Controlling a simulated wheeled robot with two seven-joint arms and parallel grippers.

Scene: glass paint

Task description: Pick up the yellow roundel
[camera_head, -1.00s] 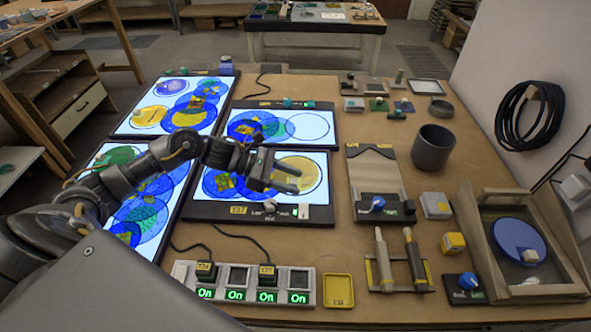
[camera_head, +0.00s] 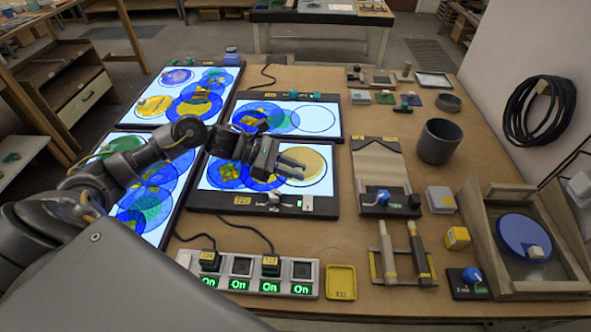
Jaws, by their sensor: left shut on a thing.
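The yellow roundel (camera_head: 313,160) is a flat, see-through yellow disc at the right end of the near lit panel (camera_head: 206,179), within a dark circle outline. My left gripper (camera_head: 291,170) reaches in from the left over this panel, and its fingers overlap the yellow roundel. The gripper is shut on the roundel, though the grip point itself is small and partly hidden. I cannot tell whether the disc is clear of the panel. Blue discs (camera_head: 226,173) lie left of it, partly under my arm. My right gripper is out of view.
More lit panels with coloured discs lie at the back (camera_head: 317,119) and left. A power strip (camera_head: 248,270) with cables stands in front. To the right are a grey cup (camera_head: 438,142), two upright-handled tools (camera_head: 402,255) and a wooden-framed tray (camera_head: 478,241). Bare brown table lies between them.

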